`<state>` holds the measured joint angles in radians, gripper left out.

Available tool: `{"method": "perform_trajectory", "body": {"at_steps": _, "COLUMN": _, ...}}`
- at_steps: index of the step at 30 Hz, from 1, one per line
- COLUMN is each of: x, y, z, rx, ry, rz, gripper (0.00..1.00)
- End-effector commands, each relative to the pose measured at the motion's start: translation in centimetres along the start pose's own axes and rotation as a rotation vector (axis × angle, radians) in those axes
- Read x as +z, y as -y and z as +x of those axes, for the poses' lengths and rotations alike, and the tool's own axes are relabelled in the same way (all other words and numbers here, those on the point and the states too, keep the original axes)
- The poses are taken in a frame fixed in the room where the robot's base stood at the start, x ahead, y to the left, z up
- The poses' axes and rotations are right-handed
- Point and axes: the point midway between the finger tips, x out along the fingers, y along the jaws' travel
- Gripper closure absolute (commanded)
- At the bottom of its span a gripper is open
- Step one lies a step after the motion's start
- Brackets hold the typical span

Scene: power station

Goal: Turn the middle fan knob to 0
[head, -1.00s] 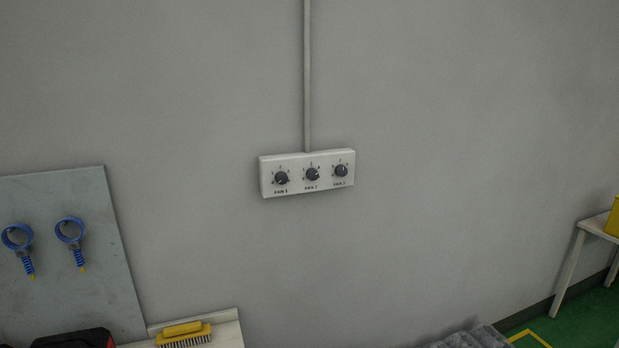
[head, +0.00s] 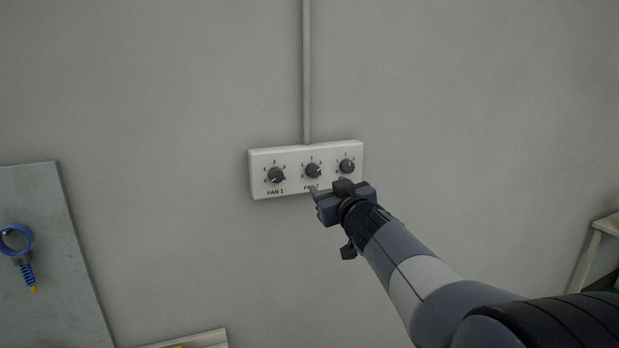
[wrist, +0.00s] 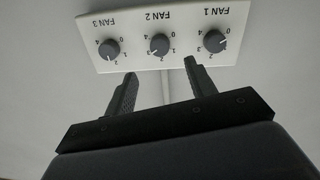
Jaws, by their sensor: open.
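The white control box (head: 256,160) on the wall carries three dark round knobs in a row. The middle fan knob (head: 313,171), FAN 2, has a small white mark towards its right side in the head view; the exact number is too small to read. In the wrist view the box appears upside down, and the middle knob (wrist: 160,44) lies between the lines of my two fingers, beyond their tips. My gripper (head: 328,189) is open and empty, just below and in front of the box, apart from the knob. It partly covers the FAN 2 and FAN 3 labels.
The FAN 1 knob (head: 276,175) is on the left and the FAN 3 knob (head: 347,166) on the right, both close to the middle one. A conduit (head: 306,70) runs up from the box. A grey board (head: 50,250) with a blue ring tool hangs left. The surrounding wall is bare.

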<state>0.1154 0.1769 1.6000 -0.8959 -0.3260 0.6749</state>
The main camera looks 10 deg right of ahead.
Motion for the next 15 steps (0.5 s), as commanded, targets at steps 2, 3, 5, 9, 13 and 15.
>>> {"method": "perform_trajectory", "body": {"at_steps": 2, "x": 0.1, "y": 0.1, "z": 1.5, "rx": -0.002, "ry": 0.001, "rz": 0.001, "gripper": 0.47}}
{"method": "perform_trajectory", "body": {"at_steps": 3, "x": 0.1, "y": 0.0, "z": 2.2, "rx": -0.001, "ry": 0.003, "rz": 0.001, "gripper": 0.47}}
{"method": "perform_trajectory", "body": {"at_steps": 5, "x": 0.2, "y": 0.0, "z": 3.3, "rx": 0.0, "ry": 0.003, "rz": 0.0, "gripper": 0.47}}
{"method": "perform_trajectory", "body": {"at_steps": 9, "x": 0.1, "y": 0.1, "z": 5.6, "rx": 0.0, "ry": 0.002, "rz": 0.0, "gripper": 0.47}}
{"method": "perform_trajectory", "body": {"at_steps": 13, "x": 0.1, "y": 0.0, "z": 7.2, "rx": 0.002, "ry": 0.003, "rz": 0.0, "gripper": 0.47}}
{"method": "perform_trajectory", "body": {"at_steps": 15, "x": 0.1, "y": 0.0, "z": 7.8, "rx": 0.002, "ry": 0.004, "rz": 0.0, "gripper": 0.47}}
